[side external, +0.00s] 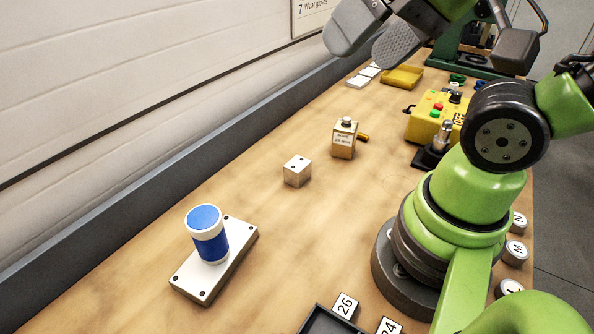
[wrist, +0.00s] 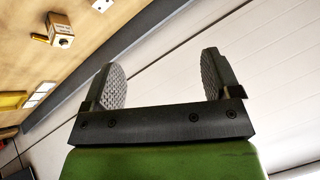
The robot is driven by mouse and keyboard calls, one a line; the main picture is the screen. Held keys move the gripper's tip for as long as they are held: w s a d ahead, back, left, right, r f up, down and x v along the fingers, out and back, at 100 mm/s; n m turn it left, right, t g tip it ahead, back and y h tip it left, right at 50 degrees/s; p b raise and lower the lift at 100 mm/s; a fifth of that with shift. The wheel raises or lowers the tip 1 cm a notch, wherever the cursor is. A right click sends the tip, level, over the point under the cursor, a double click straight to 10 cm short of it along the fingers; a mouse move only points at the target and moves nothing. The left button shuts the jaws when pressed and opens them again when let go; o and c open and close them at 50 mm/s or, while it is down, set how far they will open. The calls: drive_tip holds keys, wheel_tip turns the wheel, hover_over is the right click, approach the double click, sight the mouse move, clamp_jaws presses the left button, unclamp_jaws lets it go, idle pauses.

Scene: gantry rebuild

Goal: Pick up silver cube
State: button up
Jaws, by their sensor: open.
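The silver cube (side external: 297,171) sits on the wooden bench near the middle of the side external view, with small dark dots on its faces. My gripper (side external: 366,40) is high above the bench at the top of that view, well apart from the cube. In the wrist view my gripper (wrist: 165,80) has its two textured fingers spread wide with nothing between them.
A brass-coloured block (side external: 344,138) stands just behind the cube. A white plate with a blue-topped cylinder (side external: 208,236) is at the front left. A yellow control box (side external: 432,118) and yellow tray (side external: 403,77) are farther back. Bare bench surrounds the cube.

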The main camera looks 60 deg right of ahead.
drive_tip(key=n+g+h, duration=0.2)
drive_tip(key=n+g, duration=0.1)
drive_tip(key=g, duration=0.3)
hover_over(297, 163)
wheel_tip(297, 163, down, 16)
drive_tip(key=shift+n+g, duration=0.3)
drive_tip(key=shift+g, duration=0.3)
wheel_tip(297, 163, down, 8)
drive_tip(key=shift+d+f, duration=0.1)
drive_tip(key=shift+f, duration=3.1)
drive_tip(key=c, duration=1.1)
drive_tip(key=shift+c, duration=0.2)
drive_tip(key=shift+r, duration=0.15)
